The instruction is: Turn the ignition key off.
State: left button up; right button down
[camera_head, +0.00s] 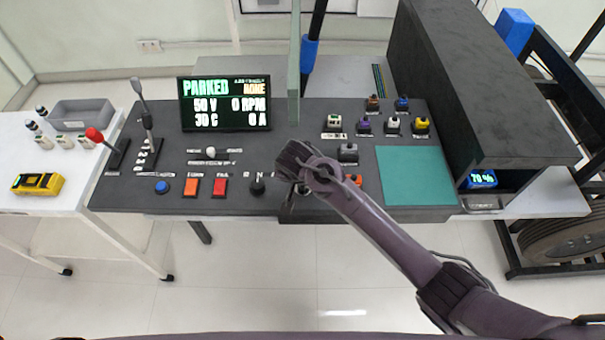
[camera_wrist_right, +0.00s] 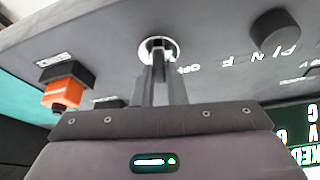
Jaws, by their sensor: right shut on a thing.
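The ignition key switch shows in the right wrist view as a round silver collar (camera_wrist_right: 158,43) on the dark panel, with partly readable lettering beside it. My right gripper (camera_wrist_right: 158,72) is shut on the ignition key at this collar. The key itself is mostly hidden between the fingers, and its angle cannot be told. In the head view my right gripper (camera_head: 297,170) is at the console's front edge and covers the switch. The display (camera_head: 225,103) reads PARKED, 50 V, 0 RPM, 30 C and 0 A. My left gripper is not in view.
A black knob (camera_wrist_right: 275,32) and an orange-fronted part (camera_wrist_right: 62,92) flank the switch. Orange (camera_head: 191,187) and red (camera_head: 220,188) buttons lie left along the console. A green mat (camera_head: 414,175) lies right. A lever (camera_head: 145,115) stands up at the left.

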jog(key=n+y+p, duration=0.1)
jog(key=n+p, duration=0.2)
jog(key=n, duration=0.1)
jog(key=shift+d+r+n+y+p, duration=0.1)
jog(key=shift+r+n+y+p, duration=0.05)
jog(key=shift+n+y+p, duration=0.2)
jog(key=shift+n+g+y+p, duration=0.3)
jog(key=shift+n+y+p, duration=0.45)
jog(key=shift+n+p, duration=0.8)
jog(key=shift+f+n+b, duration=0.2)
jog(key=shift+n+b, duration=0.1)
jog(key=shift+n, duration=0.1)
jog(key=c, duration=1.5)
grip_release()
jog(key=shift+o, duration=0.2)
jog(key=v, duration=0.8)
